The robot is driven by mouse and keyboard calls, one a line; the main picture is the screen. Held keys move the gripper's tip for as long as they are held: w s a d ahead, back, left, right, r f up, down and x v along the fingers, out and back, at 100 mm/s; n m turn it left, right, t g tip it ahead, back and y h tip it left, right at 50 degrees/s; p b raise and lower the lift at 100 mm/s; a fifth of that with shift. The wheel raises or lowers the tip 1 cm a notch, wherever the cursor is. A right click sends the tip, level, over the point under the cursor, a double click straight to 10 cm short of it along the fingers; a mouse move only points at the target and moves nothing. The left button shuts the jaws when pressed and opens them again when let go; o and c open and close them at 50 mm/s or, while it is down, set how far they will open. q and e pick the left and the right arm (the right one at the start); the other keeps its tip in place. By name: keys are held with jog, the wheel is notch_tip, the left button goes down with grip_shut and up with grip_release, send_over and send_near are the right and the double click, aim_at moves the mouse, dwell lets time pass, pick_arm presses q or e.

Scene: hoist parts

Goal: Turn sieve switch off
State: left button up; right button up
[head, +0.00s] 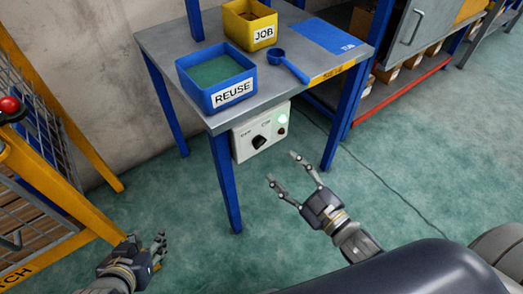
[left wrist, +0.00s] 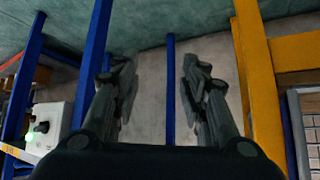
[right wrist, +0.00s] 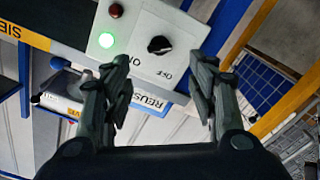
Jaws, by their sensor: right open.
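The switch box (head: 262,132) is a white panel hung under the front of the table. It carries a black rotary knob (head: 260,142) and a lit green lamp (head: 283,119). In the right wrist view the knob (right wrist: 159,45) lies ahead of the fingertips, with a dark red button or lamp (right wrist: 116,10) nearby and an OFF mark below the knob. The knob's exact pointing direction is unclear. My right gripper (head: 281,168) is open and empty, in front of the box and apart from it. My left gripper (head: 147,242) is open and empty, low at the left.
The table (head: 160,40) holds a blue REUSE bin (head: 232,94), a yellow JOB bin (head: 264,33), a blue scoop (head: 288,66) and a blue mat (head: 325,36). Blue table legs flank the box. A yellow cage (head: 60,200) stands left. The green floor before the table is free.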

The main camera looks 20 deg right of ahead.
aim_at(262, 145)
jog(key=b+x, duration=0.1)
jog(key=x, duration=0.7)
jog(key=shift+w+f, duration=0.1)
jog(key=shift+w+a, duration=0.25)
jog(key=shift+w, duration=0.4)
pick_arm(q)
jog(key=w+d+r+t+h, duration=0.1)
jog(key=w+d+r+t, duration=0.1)
jog(key=w+r+t, duration=0.2)
jog(key=shift+w+d+r, duration=0.15)
jog(key=shift+w+r, duration=0.7)
jog(key=shift+w, duration=0.05)
pick_arm(e)
jog(key=c, duration=1.1)
